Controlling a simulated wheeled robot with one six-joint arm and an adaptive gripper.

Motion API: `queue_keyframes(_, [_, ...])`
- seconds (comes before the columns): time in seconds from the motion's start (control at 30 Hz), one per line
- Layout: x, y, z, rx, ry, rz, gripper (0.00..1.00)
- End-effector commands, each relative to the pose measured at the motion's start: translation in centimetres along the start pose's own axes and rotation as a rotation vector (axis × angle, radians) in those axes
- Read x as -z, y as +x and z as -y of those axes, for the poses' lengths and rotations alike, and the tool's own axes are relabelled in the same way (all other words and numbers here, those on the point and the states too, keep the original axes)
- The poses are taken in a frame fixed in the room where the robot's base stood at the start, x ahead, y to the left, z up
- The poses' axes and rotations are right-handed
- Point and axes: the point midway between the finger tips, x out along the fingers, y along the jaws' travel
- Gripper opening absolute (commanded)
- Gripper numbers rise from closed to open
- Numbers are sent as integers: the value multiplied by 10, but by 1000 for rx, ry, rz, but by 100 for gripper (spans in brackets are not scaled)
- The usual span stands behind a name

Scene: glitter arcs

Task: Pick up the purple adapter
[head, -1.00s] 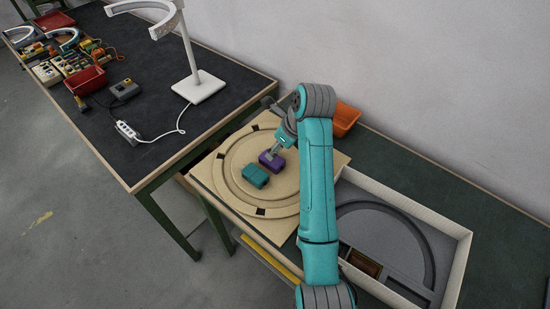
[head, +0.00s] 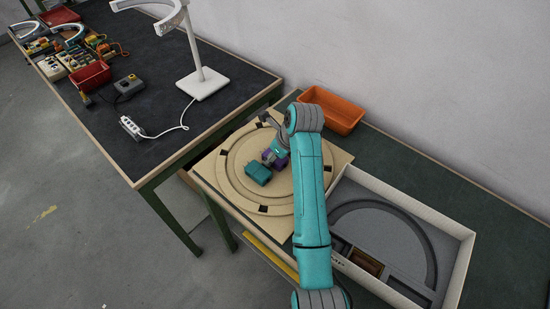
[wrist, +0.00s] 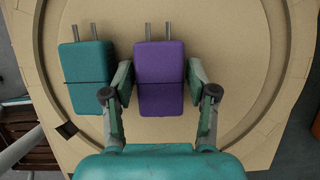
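The purple adapter (wrist: 160,78) lies on the round-grooved tan board in the wrist view, its two metal prongs pointing up the picture. My gripper (wrist: 159,76) is open, with one finger on each side of the purple adapter. Narrow gaps seem to show between the fingers and its sides. A teal adapter (wrist: 86,77) of like shape lies just to the left, close to the left finger.
The tan board (head: 215,185) sits on the green-topped bench. An orange bin (head: 334,110) stands behind my arm. A white-walled box with grey inserts (head: 455,260) lies at the right. A dark table (head: 140,165) with a white lamp stands at the left.

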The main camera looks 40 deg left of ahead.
Motion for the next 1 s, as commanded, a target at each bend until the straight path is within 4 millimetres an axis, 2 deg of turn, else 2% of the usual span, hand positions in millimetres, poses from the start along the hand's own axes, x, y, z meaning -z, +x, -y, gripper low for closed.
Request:
queue_keyframes(0.03, [0,0,0,0,0,0,40])
queue_keyframes(0.17, [0,0,0,0,0,0,9])
queue_keyframes(0.4, [-1,-1,0,0,0,1,9])
queue_keyframes(0.53, [-4,-9,1,2,-1,3,9])
queue_keyframes(1.0, [-34,-82,0,2,-1,3,9])
